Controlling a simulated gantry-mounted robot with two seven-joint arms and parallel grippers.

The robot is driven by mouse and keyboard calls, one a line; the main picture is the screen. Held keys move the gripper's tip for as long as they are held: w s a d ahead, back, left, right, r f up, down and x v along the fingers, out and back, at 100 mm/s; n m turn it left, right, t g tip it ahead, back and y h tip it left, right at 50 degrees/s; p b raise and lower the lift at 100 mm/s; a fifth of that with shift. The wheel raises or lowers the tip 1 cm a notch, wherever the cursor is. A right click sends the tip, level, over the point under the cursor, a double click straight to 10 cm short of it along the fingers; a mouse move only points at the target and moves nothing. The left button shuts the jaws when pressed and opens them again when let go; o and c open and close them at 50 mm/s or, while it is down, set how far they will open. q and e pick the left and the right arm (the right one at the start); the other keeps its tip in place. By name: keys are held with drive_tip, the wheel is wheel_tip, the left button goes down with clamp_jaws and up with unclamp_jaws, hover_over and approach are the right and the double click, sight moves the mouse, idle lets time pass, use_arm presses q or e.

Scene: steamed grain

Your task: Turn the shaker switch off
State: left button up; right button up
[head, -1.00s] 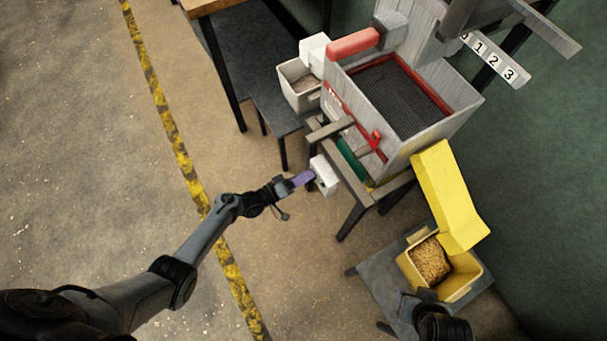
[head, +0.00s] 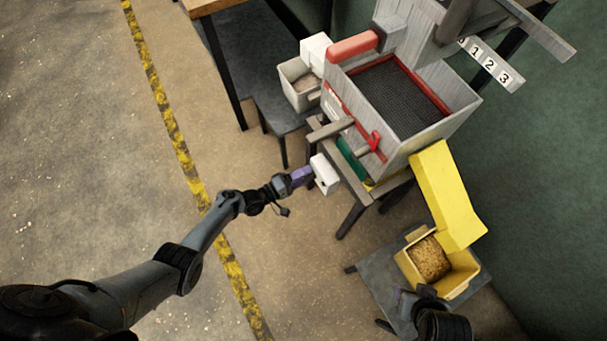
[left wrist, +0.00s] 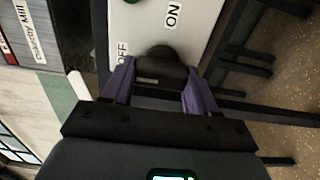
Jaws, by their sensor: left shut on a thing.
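The white switch box (head: 325,175) is mounted on the front of the shaker (head: 415,148). In the left wrist view, the box's white face (left wrist: 190,20) bears the words OFF and ON, with a black knob (left wrist: 160,68) below them. My left gripper (left wrist: 158,90) has its purple fingers on either side of the knob and is shut on it. In the head view, my left gripper (head: 302,176) is at the box's left side. Which label the knob points to is unclear. My right gripper (head: 424,296) is at the lower right, and its fingers are hard to make out.
A yellow bin with grain (head: 466,280) stands on a low grey table beneath the yellow chute (head: 446,195). A pale bin (head: 300,95) sits on a dark bench left of the shaker. Floor is open to the left, past the yellow-black stripe (head: 180,150).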

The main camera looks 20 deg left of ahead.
use_arm(q)
drive_tip(key=o, duration=1)
drive_tip(key=shift+c, duration=0.2)
drive_tip(key=shift+s+a, duration=0.1)
drive_tip(key=p+v, duration=0.2)
drive_tip(key=v, duration=0.8)
drive_tip(key=shift+s+a+p, duration=0.2)
drive_tip(key=shift+p, duration=0.15)
